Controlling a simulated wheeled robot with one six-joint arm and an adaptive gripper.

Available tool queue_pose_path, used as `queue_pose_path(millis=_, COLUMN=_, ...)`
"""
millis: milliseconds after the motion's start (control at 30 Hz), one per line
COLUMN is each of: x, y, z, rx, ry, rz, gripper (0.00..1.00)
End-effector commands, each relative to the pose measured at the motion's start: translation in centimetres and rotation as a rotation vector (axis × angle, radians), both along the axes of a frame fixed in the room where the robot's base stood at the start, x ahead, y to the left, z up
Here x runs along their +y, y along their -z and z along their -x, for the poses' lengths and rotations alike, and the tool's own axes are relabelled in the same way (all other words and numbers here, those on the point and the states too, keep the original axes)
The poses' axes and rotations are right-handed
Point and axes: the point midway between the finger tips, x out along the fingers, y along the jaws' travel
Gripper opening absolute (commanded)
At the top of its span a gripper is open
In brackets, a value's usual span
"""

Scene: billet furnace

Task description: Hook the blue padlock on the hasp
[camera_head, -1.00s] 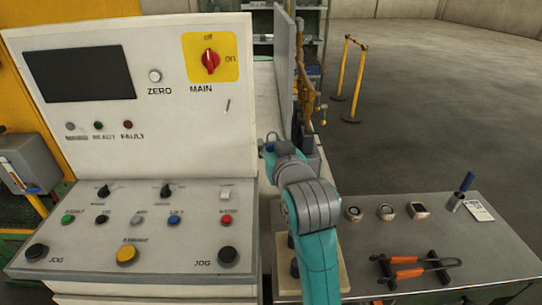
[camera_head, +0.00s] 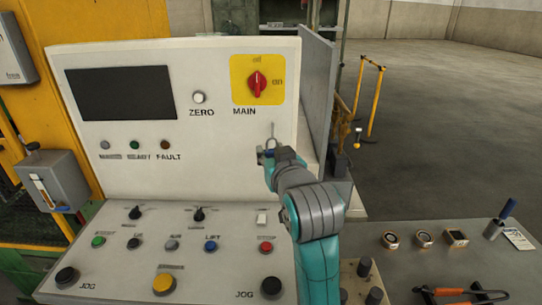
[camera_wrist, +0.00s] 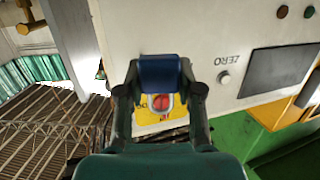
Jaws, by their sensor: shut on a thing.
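The blue padlock (camera_wrist: 160,73) is held between the two fingers of my gripper (camera_wrist: 159,82) in the wrist view. Its grey shackle shows as a loop in front of the red switch there. I cannot tell whether shackle and hasp touch.
The red MAIN switch (camera_head: 257,84) is on a yellow plate above. The sloped button console (camera_head: 185,262) lies below and left. A grey side panel (camera_head: 316,90) stands to the right. A table (camera_head: 425,262) with small items is at lower right.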

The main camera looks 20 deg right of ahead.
Motion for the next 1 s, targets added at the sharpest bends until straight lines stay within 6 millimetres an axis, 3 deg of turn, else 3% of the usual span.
queue_pose_path(millis=1000, x=-1.6, y=0.5, z=-4.9, rx=0.0, ry=0.001, rz=0.0, gripper=0.0)
